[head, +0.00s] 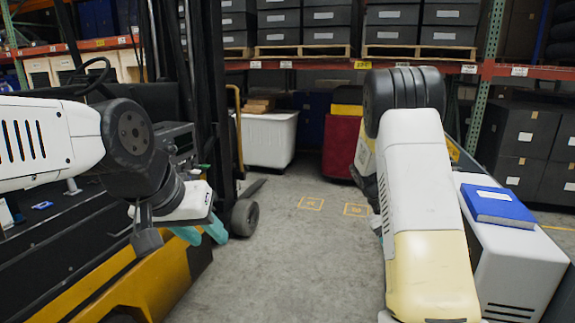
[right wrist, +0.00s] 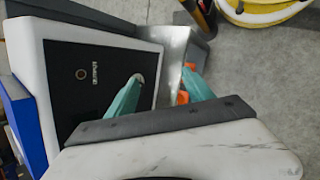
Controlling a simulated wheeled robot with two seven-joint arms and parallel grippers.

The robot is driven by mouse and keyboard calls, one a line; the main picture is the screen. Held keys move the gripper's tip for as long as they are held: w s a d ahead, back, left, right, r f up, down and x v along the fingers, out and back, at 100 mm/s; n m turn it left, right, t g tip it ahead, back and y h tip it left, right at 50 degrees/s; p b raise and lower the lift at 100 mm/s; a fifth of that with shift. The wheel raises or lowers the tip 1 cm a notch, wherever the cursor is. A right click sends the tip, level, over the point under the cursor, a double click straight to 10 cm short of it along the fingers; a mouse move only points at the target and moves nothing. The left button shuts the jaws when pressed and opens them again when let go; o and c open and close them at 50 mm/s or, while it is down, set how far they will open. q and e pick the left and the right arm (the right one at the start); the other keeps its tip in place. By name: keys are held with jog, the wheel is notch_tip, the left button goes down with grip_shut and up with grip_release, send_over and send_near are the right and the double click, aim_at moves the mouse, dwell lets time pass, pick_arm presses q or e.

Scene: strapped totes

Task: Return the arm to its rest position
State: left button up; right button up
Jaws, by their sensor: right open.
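My left arm comes in from the left in the head view. Its gripper (head: 202,233) hangs low in front of the forklift, with its two teal fingers apart and nothing seen between them.
A yellow and black forklift (head: 150,285) fills the left. A white unit (head: 510,262) with a blue flat object (head: 497,206) on top stands at the right. A white bin (head: 268,139) and a red bin (head: 341,145) stand at the back. The middle floor is clear.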

jog(key=s+a+r+t+y, duration=0.7)
jog(key=s+a+r+t, duration=0.3)
jog(key=s+a+r, duration=0.8)
notch_tip(320, 180, up, 2)
jog(key=shift+s+r, duration=0.1)
jog(key=shift+s, duration=0.9)
jog(key=shift+d, duration=0.15)
